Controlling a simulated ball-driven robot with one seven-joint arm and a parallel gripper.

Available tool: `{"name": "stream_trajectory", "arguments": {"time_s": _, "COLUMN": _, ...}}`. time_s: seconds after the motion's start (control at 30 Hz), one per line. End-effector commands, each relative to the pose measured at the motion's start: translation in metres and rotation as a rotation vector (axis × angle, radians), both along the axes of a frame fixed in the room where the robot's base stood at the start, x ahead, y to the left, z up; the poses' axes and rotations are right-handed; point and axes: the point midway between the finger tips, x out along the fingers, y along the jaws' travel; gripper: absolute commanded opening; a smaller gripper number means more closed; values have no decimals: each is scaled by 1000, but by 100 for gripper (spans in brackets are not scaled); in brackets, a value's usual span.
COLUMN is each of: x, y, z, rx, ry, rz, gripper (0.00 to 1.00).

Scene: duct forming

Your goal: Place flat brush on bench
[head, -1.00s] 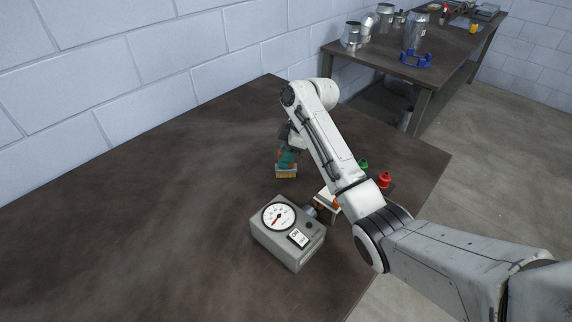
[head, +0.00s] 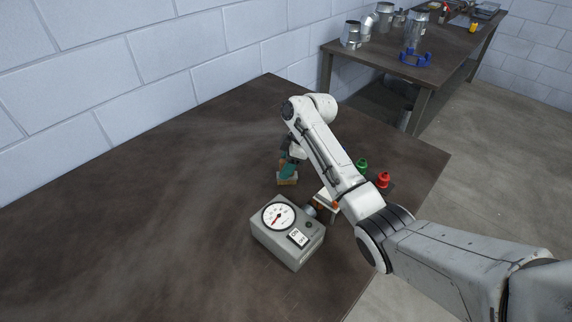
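The flat brush (head: 287,179) has a teal body and a pale bristle end that points down. It is low over the dark bench (head: 170,220), upright, near the middle. I cannot tell for certain whether the bristles touch the bench top. My gripper (head: 287,163) is at the top of the brush and appears shut on it. The fingers are small and partly hidden by my wrist and arm.
A grey gauge box (head: 287,234) stands just in front of the brush. The bench's left side is clear. A second table (head: 450,50) holds metal ducts.

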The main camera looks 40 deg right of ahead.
Motion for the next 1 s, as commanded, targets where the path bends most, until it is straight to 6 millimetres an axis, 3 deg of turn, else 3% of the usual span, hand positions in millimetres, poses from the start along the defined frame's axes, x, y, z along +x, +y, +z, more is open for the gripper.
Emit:
{"name": "stream_trajectory", "arguments": {"time_s": 0.43, "x": -1, "y": -3, "z": 10, "rx": 0, "ry": -3, "rz": -1, "gripper": 53}}
{"name": "stream_trajectory", "arguments": {"time_s": 1.0, "x": -28, "y": -31, "z": 104, "rx": 0, "ry": -2, "rz": -2, "gripper": 53}}
